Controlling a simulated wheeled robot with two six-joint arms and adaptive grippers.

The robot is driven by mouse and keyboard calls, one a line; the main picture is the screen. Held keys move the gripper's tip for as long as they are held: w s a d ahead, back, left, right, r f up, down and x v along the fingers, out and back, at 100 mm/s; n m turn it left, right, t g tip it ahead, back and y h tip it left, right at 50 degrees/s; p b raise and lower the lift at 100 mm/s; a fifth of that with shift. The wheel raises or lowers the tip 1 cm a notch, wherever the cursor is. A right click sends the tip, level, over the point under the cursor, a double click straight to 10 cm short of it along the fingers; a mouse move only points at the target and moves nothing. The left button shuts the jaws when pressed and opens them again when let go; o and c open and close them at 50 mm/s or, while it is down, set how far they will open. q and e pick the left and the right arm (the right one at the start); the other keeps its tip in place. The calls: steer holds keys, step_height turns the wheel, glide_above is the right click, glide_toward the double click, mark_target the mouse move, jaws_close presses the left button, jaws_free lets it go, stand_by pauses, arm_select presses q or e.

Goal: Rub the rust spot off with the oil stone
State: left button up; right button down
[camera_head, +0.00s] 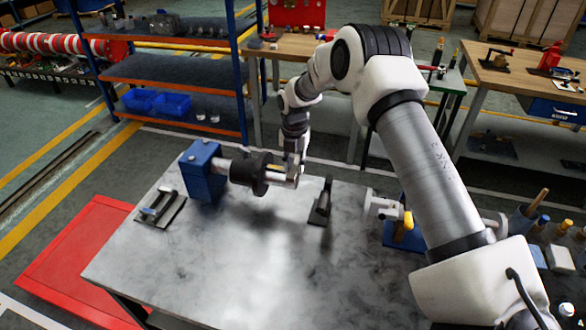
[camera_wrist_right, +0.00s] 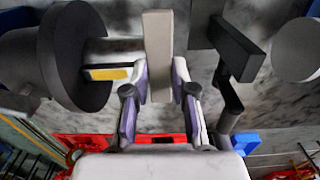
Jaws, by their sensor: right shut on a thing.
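A steel shaft (camera_head: 278,177) with a dark round flange (camera_head: 250,172) sticks out from a blue block on the table. My right gripper (camera_head: 296,168) is down at the shaft. In the right wrist view my right gripper (camera_wrist_right: 160,95) is shut on a pale grey-beige bar, the oil stone (camera_wrist_right: 158,40). The stone is to the right of the patch and crosses over the shaft. I cannot tell whether it touches the shaft. My left gripper is not in view.
The blue block (camera_head: 203,172) stands on the grey table (camera_head: 220,270). A dark stand (camera_head: 321,203) is right of the shaft, also in the wrist view (camera_wrist_right: 236,50). A small rack (camera_head: 160,207) lies at left. The table's front middle is clear.

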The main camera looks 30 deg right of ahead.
steer(key=shift+s+a+r, duration=0.1)
steer(key=shift+s+a, duration=0.15)
steer(key=shift+a, duration=0.05)
steer(key=shift+s+a+p, duration=0.45)
steer(key=shift+s+a, duration=0.1)
steer(key=shift+a, duration=0.05)
steer(key=shift+w+d, duration=0.15)
steer(key=shift+w, duration=0.05)
steer(key=shift+w+d+f+b, duration=0.2)
steer(key=shift+w+d+b, duration=0.15)
steer(key=shift+w+d, duration=0.3)
steer(key=shift+s+a+r, duration=0.2)
steer(key=shift+s+a, duration=0.1)
steer(key=shift+s, duration=0.1)
steer(key=shift+s+a+p, duration=0.4)
steer(key=shift+s+a, duration=0.05)
steer(key=shift+a, duration=0.1)
steer(key=shift+w+d+f+b, duration=0.15)
steer(key=shift+w+d+b, duration=0.25)
steer(key=shift+w+d, duration=0.5)
steer(key=shift+s, duration=0.15)
